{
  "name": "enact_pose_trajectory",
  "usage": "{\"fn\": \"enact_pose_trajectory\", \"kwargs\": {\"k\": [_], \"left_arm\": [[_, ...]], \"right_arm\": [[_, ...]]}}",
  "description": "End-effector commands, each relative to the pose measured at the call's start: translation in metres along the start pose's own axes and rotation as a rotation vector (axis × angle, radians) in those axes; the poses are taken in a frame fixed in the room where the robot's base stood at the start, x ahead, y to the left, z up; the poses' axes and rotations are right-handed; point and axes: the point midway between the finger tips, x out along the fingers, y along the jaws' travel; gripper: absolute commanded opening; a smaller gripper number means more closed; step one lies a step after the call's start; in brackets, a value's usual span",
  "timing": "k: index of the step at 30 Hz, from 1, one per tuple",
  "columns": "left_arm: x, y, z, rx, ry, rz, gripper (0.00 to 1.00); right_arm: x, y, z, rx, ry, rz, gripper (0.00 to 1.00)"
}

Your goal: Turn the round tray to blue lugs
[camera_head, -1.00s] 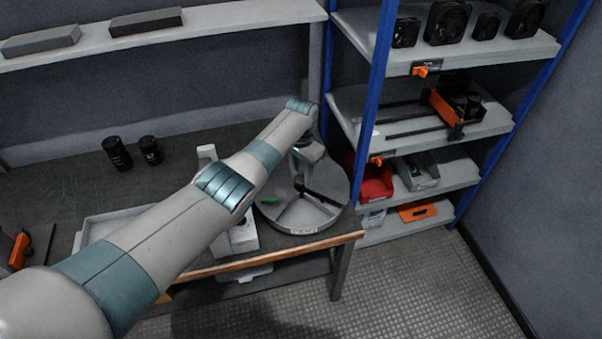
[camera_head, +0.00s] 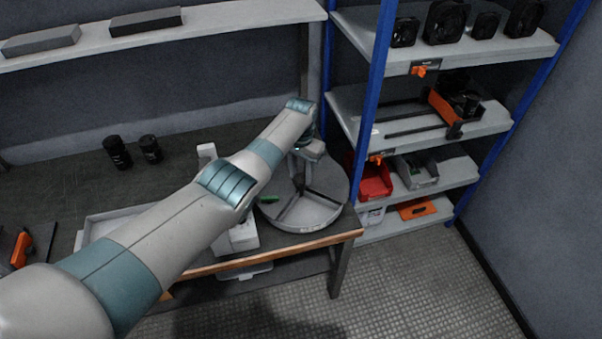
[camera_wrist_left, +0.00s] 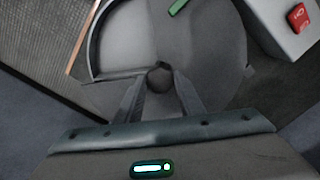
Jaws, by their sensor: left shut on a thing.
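The round grey tray (camera_head: 312,222) sits at the right front corner of the workbench, and it fills the top middle of the left wrist view (camera_wrist_left: 212,52). A wedge-shaped section with raised walls faces the front in the head view. A green piece (camera_head: 269,199) shows at the tray's left side, also in the wrist view (camera_wrist_left: 177,7). No blue lugs are visible. My right gripper is out of view.
A blue-posted shelf rack (camera_head: 367,110) stands close to the tray's right, with a red bin (camera_head: 375,182). A white box-like unit (camera_head: 243,238) is left of the tray. Two black cylinders (camera_head: 150,149) stand further left on the bench.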

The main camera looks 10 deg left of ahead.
Motion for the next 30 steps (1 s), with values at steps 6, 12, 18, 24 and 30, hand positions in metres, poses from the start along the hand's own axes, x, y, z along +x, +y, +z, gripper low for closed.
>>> {"fn": "enact_pose_trajectory", "kwargs": {"k": [6, 12, 18, 24, 30], "left_arm": [[-0.002, -0.001, -0.001, 0.0, 0.003, -0.002, 0.53], [-0.001, -0.001, -0.001, 0.001, 0.001, -0.001, 0.53], [-0.004, 0.0, -0.001, 0.001, 0.002, 0.0, 0.53], [-0.017, -0.001, -0.001, 0.0, 0.003, 0.0, 0.53], [-0.043, -0.001, -0.001, 0.0, 0.004, 0.0, 0.53]], "right_arm": [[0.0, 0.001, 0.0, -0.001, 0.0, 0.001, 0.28], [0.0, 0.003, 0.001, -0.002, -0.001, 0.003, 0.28], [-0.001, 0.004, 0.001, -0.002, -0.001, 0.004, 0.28], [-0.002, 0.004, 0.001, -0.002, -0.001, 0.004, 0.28], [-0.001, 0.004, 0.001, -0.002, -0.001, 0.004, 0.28]]}}
